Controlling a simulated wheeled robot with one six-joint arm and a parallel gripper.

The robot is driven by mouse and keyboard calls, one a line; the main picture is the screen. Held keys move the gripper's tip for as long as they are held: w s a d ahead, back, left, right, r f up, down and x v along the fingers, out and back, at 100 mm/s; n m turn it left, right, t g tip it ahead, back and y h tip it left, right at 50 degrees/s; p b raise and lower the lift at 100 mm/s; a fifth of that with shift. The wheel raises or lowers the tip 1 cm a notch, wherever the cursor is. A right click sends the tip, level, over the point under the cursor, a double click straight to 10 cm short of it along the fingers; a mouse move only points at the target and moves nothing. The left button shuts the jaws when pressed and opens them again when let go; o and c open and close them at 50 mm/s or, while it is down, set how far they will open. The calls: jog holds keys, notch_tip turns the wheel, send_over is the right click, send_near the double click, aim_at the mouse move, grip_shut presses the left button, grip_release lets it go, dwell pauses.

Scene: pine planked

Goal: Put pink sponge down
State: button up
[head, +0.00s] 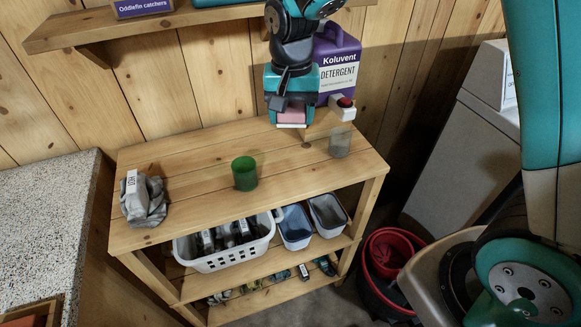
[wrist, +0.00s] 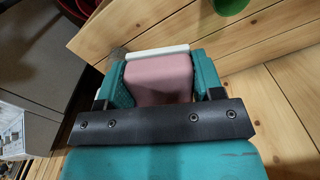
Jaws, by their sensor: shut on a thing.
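The pink sponge (head: 294,113) is between the teal fingers of my gripper (head: 291,116), near the back of the wooden table's top (head: 200,207). In the wrist view the sponge (wrist: 158,80) fills the space between the fingers of my gripper (wrist: 157,75), which is shut on it. A white layer shows along the sponge's far edge. I cannot tell whether the sponge touches the tabletop.
A purple detergent jug (head: 338,62) stands right behind my gripper. A grey translucent cup (head: 340,142), a green cup (head: 244,173) and a grey cloth bundle (head: 144,199) stand on the tabletop. A wall shelf (head: 150,24) is above. The tabletop between the cups is free.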

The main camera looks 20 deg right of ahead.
jog(key=p, duration=0.2)
send_over(294, 181)
notch_tip(294, 181, down, 13)
jog(key=shift+f, duration=2.6)
jog(key=o, duration=1)
jog(key=shift+f, duration=0.1)
jog(key=shift+o, duration=0.2)
notch_tip(294, 181, up, 12)
jog(key=f+b, duration=0.1)
jog(key=b, duration=0.1)
jog(key=s+a+r+n+y, duration=0.2)
jog(key=s+r+n, duration=0.3)
jog(key=s+r, duration=0.3)
jog(key=s+a+r+n+y, duration=0.2)
jog(key=s+r+n, duration=0.4)
jog(key=s, duration=0.9)
notch_tip(294, 181, up, 3)
jog(key=shift+f, duration=0.1)
